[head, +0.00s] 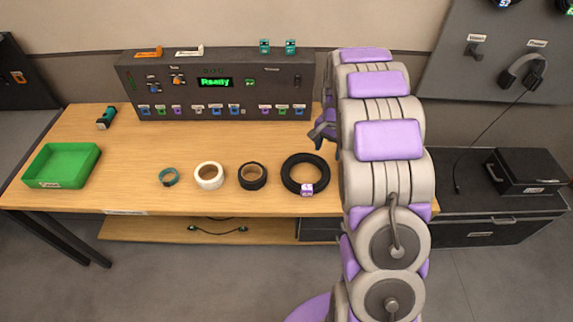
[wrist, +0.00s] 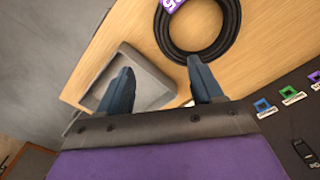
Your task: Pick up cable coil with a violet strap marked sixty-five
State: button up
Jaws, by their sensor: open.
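The black cable coil (head: 288,175) lies flat near the front edge of the wooden table, with a violet strap (head: 307,190) on its near side. In the wrist view the coil (wrist: 231,42) is at the top, and its violet strap (wrist: 172,4) is cut by the frame edge, so its number is not fully readable. My gripper (wrist: 163,86) is open and empty. Its right finger overlaps the coil's rim in that view; contact cannot be told. In the head view my gripper (head: 324,131) is partly hidden by my arm, above the table behind the coil.
A green tray (head: 88,154) is at far left. A fader console (head: 215,88) stands behind. A grey tray (wrist: 150,84) shows in the wrist view.

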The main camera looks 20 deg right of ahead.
notch_tip(320, 180, down, 3)
jog(key=d, duration=0.3)
jog(key=b, duration=0.2)
send_over(323, 180)
notch_tip(323, 180, down, 7)
jog(key=shift+r, duration=0.2)
jog(key=f, duration=0.3)
jog(key=shift+d+f+b, duration=0.1)
jog(key=shift+d+b, duration=0.15)
jog(key=shift+b, duration=0.05)
jog(key=shift+d+f, duration=0.45)
jog(key=shift+f, duration=0.15)
jog(key=f, duration=0.1)
jog(key=a+f+b, duration=0.1)
jog(key=f, duration=0.1)
jog(key=shift+s+f+b, duration=0.1)
jog(key=shift+f+b, duration=0.2)
jog(key=shift+a+f, duration=0.25)
jog(key=shift+a, duration=0.2)
jog(key=shift+d, duration=0.65)
jog(key=c, duration=0.5)
jog(key=shift+a, duration=0.45)
jog(key=c, duration=0.6)
jog(key=shift+d, duration=0.1)
grip_shut()
